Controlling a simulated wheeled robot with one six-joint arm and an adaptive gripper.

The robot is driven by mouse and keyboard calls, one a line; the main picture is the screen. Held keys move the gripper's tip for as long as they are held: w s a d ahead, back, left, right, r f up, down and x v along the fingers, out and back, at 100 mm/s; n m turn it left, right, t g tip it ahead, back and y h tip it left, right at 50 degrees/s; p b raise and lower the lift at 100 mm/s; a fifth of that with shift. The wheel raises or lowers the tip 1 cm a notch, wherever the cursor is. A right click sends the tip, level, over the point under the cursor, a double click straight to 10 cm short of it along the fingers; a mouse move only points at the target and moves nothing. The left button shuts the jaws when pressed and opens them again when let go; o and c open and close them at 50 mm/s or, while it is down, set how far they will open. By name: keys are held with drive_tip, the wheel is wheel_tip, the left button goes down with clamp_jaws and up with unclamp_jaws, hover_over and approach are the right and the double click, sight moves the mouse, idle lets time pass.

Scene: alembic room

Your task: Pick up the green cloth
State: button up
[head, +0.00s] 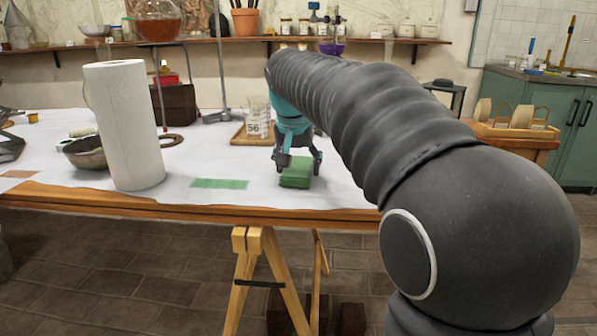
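A folded green cloth (296,174) lies on the white-covered table near its front edge. My gripper (299,163) points down over the cloth, with its dark fingers spread to the left and right of the cloth's upper part. The gripper is open. I cannot tell whether a fingertip touches the cloth. My arm comes in from the right. A flat green patch (220,184) lies on the table to the left of the cloth, apart from it.
A paper towel roll (124,125) stands upright at the left, near a metal bowl (86,153). A wooden tray with a beaker (258,118) is behind the gripper. The table's front edge (190,212) is close to the cloth. The white surface right of the gripper looks clear.

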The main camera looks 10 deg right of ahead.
sight(299, 162)
drive_tip(key=shift+c, duration=1.2)
drive_tip(key=shift+r, duration=0.3)
wheel_tip(299, 162, up, 4)
drive_tip(key=shift+p, duration=0.65)
drive_tip(key=s+d+r, duration=0.6)
drive_tip(key=d, duration=0.3)
drive_tip(key=shift+s+d+r+p, duration=0.2)
drive_tip(key=shift+s+d+p, duration=0.1)
drive_tip(key=shift+d, duration=0.05)
